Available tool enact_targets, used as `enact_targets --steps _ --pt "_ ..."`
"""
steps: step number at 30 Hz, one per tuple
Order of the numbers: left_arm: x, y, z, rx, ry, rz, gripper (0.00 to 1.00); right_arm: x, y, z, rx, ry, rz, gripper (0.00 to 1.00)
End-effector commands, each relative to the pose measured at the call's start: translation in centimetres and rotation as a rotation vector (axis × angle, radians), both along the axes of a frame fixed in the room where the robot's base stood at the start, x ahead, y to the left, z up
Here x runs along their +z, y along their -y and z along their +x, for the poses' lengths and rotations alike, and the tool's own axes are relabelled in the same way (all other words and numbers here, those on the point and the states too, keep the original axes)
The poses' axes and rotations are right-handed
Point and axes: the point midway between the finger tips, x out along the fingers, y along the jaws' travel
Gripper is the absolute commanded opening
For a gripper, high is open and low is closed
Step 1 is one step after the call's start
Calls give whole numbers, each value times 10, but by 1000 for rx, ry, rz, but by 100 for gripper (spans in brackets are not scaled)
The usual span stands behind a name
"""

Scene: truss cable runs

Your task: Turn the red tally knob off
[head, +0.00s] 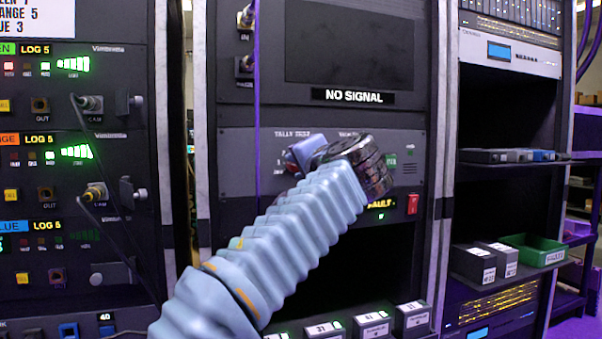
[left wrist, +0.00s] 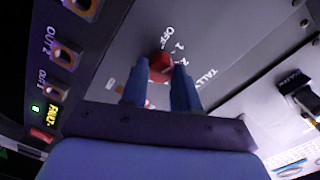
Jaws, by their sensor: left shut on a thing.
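The red tally knob (left wrist: 160,66) sits on the grey panel below the NO SIGNAL screen, with marks OFF, 1 and 2 printed around it in the left wrist view. My left gripper (left wrist: 159,75) has one blue finger on each side of the knob and is shut on it. In the head view my left gripper (head: 293,159) is against the panel under the tally lettering, and it and my wrist hide the knob. Which mark the knob points at cannot be told. My right gripper is not in view.
The NO SIGNAL screen (head: 350,50) is above the knob. A red lit switch (head: 412,204) is to the lower right. A rack with cables (head: 90,103) stands at left. Shelves at right hold boxes and a green bin (head: 532,249). Labelled boxes (head: 412,318) sit below my arm.

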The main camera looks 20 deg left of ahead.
Motion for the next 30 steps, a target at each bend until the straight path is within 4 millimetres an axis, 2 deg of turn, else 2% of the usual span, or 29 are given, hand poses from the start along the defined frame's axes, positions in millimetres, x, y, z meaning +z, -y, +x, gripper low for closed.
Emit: enact_targets --steps 1,18,30 --pt "-5 1 0 1 20 -37 0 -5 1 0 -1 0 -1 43" --pt "-4 -1 0 2 313 -473 0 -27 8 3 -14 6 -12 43" --pt "-3 -2 -1 3 441 -663 0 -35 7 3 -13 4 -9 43"
